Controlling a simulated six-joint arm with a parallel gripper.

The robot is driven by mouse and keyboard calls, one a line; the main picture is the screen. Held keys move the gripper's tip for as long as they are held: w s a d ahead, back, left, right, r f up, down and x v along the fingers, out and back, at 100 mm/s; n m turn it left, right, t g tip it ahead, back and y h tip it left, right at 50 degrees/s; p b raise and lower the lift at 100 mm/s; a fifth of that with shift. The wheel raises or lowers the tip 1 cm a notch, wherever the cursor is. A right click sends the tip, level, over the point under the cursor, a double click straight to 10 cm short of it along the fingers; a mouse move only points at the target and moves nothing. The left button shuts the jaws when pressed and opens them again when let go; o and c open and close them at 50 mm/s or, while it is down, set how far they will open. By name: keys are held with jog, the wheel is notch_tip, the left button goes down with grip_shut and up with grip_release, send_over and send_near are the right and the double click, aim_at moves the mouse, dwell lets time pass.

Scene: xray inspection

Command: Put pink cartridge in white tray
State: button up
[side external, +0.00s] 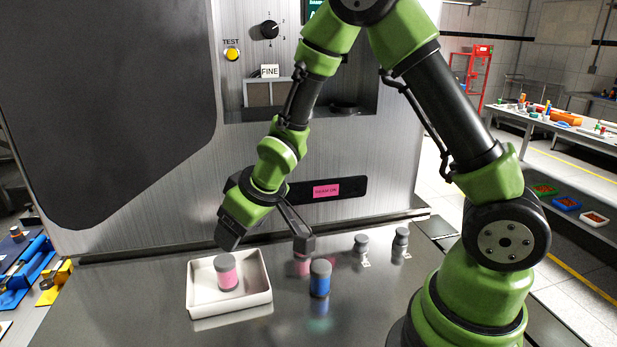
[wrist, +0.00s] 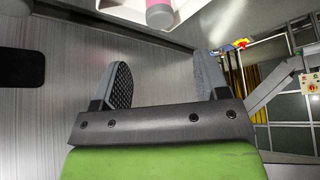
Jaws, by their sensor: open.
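A pink cartridge (side external: 228,272) with grey ends stands inside the white tray (side external: 263,296), a little left of the tray's middle. My gripper (side external: 266,243) is open and empty, with its fingers spread above the back of the tray. One finger is close to the cartridge's top in the picture; I cannot tell whether they touch. In the wrist view the open fingers (wrist: 163,82) have nothing between them. A pink cartridge with a grey end (wrist: 158,12) is cut off at the top edge there, beyond the fingers.
A blue cartridge (side external: 320,279) stands right of the tray. Something pink (side external: 302,267) shows partly under my right finger; I cannot tell what it is. Two small grey items (side external: 362,247) (side external: 401,243) stand farther right. The metal panel (side external: 150,190) rises behind the table.

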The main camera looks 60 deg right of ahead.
jog(key=s+d+r+m, duration=0.1)
jog(key=s+r, duration=0.2)
jog(key=r, duration=0.3)
jog(key=s+r+m, duration=0.1)
jog(key=s+r, duration=0.2)
jog(key=r, duration=0.2)
jog(key=s+r+m, duration=0.1)
jog(key=s+r, duration=0.2)
jog(key=s, duration=0.4)
jog(key=s+a+r+m+t+y, duration=0.1)
jog(key=s+r, duration=0.2)
jog(key=s, duration=0.4)
jog(key=shift+a+r+m+y, duration=0.2)
jog(key=shift+a+m+y, duration=0.1)
jog(key=shift+m, duration=0.1)
